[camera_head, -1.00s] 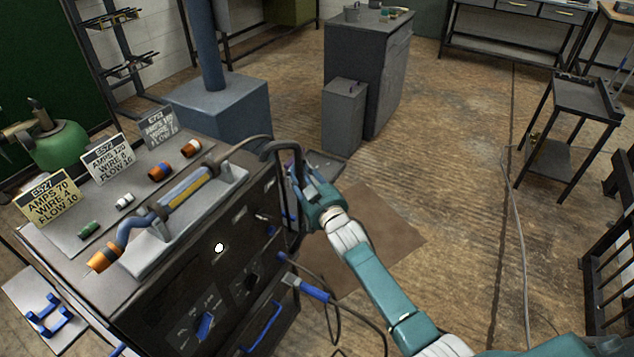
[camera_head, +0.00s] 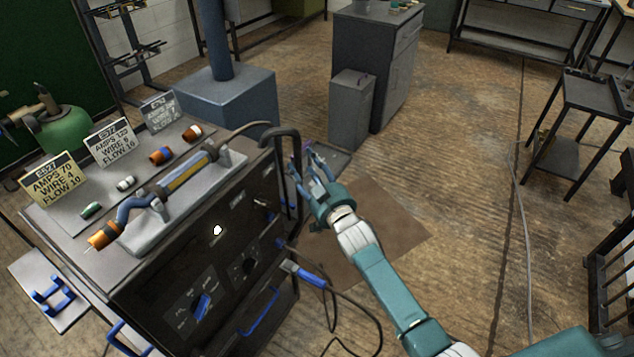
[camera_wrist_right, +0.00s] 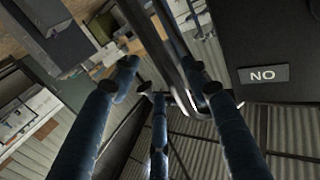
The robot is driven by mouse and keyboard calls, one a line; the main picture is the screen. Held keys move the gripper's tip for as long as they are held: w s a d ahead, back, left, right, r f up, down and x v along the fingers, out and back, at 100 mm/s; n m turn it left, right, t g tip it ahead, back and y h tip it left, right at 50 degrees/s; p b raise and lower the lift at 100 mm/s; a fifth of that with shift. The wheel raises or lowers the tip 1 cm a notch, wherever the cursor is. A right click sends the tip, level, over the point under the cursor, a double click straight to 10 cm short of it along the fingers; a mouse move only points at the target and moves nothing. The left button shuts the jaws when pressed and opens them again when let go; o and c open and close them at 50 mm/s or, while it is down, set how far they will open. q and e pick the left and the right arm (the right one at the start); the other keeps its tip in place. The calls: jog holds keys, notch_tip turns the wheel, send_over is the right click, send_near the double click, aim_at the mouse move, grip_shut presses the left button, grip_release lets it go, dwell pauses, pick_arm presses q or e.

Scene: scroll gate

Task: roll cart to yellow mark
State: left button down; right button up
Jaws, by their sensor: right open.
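The cart is a dark welder cart (camera_head: 225,235) with a grey top, standing at left in the head view. Its dark bent handle (camera_head: 287,132) rises at its right end. My right gripper (camera_head: 307,163) is open just right of the handle, its fingers pointing up and left. In the right wrist view the blue fingers (camera_wrist_right: 155,105) spread around a long dark bar (camera_wrist_right: 185,65), apparently the handle, with no clear grip on it. A "NO" label (camera_wrist_right: 263,75) shows on a dark panel there. I see no yellow floor mark. My left gripper is not in view.
A brown mat (camera_head: 385,235) lies on the floor right of the cart. A grey bin (camera_head: 350,110) and grey cabinet (camera_head: 375,65) stand behind. A black side table (camera_head: 575,115) stands right, with a cable (camera_head: 522,235) nearby. The middle floor is open.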

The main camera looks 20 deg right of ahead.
jog(key=s+d, duration=0.1)
jog(key=s, duration=0.9)
jog(key=shift+s+d+r, duration=0.15)
jog(key=shift+d, duration=0.1)
jog(key=s+d+f+g+h, duration=0.1)
jog(key=s+f+g, duration=0.3)
jog(key=f, duration=0.8)
jog(key=s+d+f+g, duration=0.1)
jog(key=s+f, duration=0.6)
jog(key=f, duration=0.4)
jog(key=s+f+g+h, duration=0.1)
jog(key=s+f+g, duration=0.3)
jog(key=f, duration=0.8)
jog(key=s+d+f+g, duration=0.1)
jog(key=s+f, duration=0.5)
jog(key=s, duration=0.7)
jog(key=s+d+f+g, duration=0.1)
jog(key=s+f+g, duration=0.3)
jog(key=s, duration=0.9)
jog(key=s+d+f+g, duration=0.1)
jog(key=s+f+g, duration=0.1)
jog(key=s+f, duration=0.7)
jog(key=s, duration=0.4)
jog(key=shift+f+n+g+h, duration=0.3)
jog(key=shift+f+g+h, duration=0.05)
jog(key=shift+g+h, duration=0.05)
